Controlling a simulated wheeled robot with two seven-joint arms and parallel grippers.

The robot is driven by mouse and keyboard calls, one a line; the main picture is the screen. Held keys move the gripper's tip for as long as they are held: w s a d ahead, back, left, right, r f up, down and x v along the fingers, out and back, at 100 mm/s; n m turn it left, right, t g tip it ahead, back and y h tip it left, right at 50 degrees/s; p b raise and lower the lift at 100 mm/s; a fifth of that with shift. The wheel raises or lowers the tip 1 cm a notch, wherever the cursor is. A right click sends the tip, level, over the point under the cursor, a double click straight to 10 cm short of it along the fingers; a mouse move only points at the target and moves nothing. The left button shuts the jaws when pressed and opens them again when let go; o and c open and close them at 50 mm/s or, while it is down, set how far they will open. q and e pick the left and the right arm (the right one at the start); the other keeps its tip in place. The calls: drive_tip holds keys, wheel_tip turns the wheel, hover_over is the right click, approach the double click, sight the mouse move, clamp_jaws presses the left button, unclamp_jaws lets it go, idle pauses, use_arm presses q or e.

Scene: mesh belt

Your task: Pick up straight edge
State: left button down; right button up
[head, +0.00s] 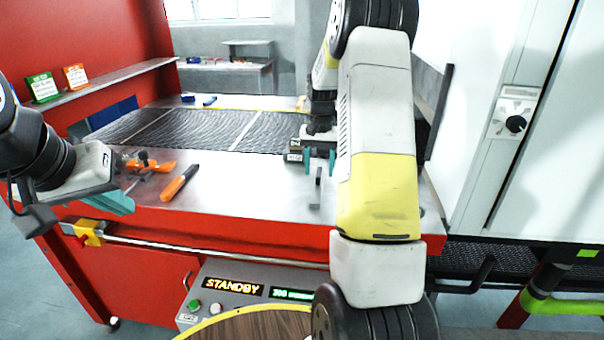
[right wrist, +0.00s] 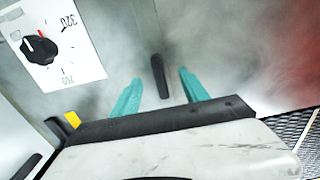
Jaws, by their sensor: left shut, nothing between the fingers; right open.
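A slim dark grey bar (head: 318,178), which looks like the straight edge, is on the steel table top near its front edge. In the right wrist view the dark bar (right wrist: 159,76) shows between the fingers, apart from both. My right gripper (head: 320,162) is open, with teal fingers, just behind the bar in the head view. It also shows in the right wrist view (right wrist: 160,78). I cannot tell its height above the table. My left gripper (head: 122,205) is shut and empty at the table's left front.
An orange-handled tool (head: 180,182) and an orange clamp-like tool (head: 150,165) lie left on the table. The dark mesh belt (head: 190,128) is behind. A grey cabinet with a dial (head: 515,124) stands right. A control box (head: 240,295) reads STANDBY below.

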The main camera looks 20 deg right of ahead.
drive_tip(key=shift+f, duration=1.45)
clamp_jaws()
drive_tip(key=shift+r, duration=0.1)
